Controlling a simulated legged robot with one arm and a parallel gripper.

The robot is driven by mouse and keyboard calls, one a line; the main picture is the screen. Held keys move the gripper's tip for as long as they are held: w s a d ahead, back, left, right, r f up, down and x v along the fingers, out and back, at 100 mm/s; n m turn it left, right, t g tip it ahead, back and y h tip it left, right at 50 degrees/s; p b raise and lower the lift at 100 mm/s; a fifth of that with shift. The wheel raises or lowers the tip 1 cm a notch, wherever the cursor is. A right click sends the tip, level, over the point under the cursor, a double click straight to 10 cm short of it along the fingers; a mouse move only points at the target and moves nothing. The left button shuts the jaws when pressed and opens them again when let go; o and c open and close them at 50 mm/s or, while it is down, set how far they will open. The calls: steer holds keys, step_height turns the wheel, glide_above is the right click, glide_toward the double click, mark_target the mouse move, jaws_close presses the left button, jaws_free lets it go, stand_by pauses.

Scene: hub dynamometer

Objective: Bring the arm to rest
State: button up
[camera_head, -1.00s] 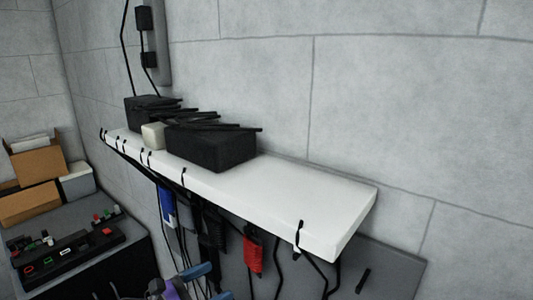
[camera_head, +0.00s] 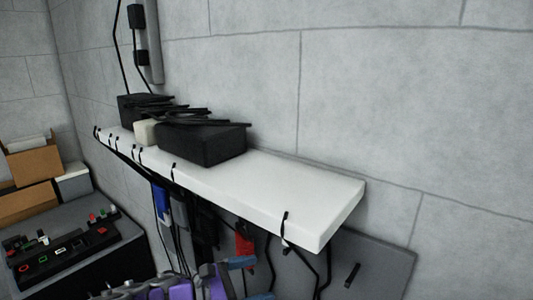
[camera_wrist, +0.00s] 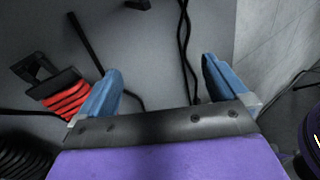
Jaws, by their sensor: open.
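My gripper (camera_wrist: 160,88) shows in the wrist view with its two blue fingers spread wide and nothing between them. In the head view my gripper (camera_head: 242,273) is at the bottom centre, partly cut off by the frame edge, with my purple and grey arm parts beside it. It is below the white shelf and close to the red item hanging under it. In the wrist view the red coiled item (camera_wrist: 68,97) is just left of the left finger, and I cannot tell whether they touch.
A white shelf (camera_head: 300,196) on the block wall carries black boxes (camera_head: 203,143). Black cables and a red item (camera_head: 244,246) hang beneath it before a grey panel (camera_head: 380,262). A bench with a control panel (camera_head: 62,252) and cardboard boxes (camera_head: 32,165) is at left.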

steer(key=s+d+f+m+g+y+b, duration=0.2)
steer(key=s+d+m+g+y, duration=0.15)
steer(key=s+d+m, duration=0.55)
steer(key=s+d+f+m+g+y+b, duration=0.25)
steer(key=s+d+g, duration=0.3)
steer(key=d, duration=0.75)
steer(key=s+a+f+m+y+b, duration=0.2)
steer(key=s+f+m+y, duration=0.2)
steer(key=s, duration=0.4)
steer(key=s+a+f+m+y+b, duration=0.2)
steer(key=s+f+m+y, duration=0.3)
steer(key=s, duration=0.3)
steer(key=shift+s+a+m+t, duration=0.3)
steer(key=shift+a+m, duration=0.05)
steer(key=shift+a, duration=0.45)
steer(key=shift+f, duration=0.1)
steer(key=shift+d, duration=0.2)
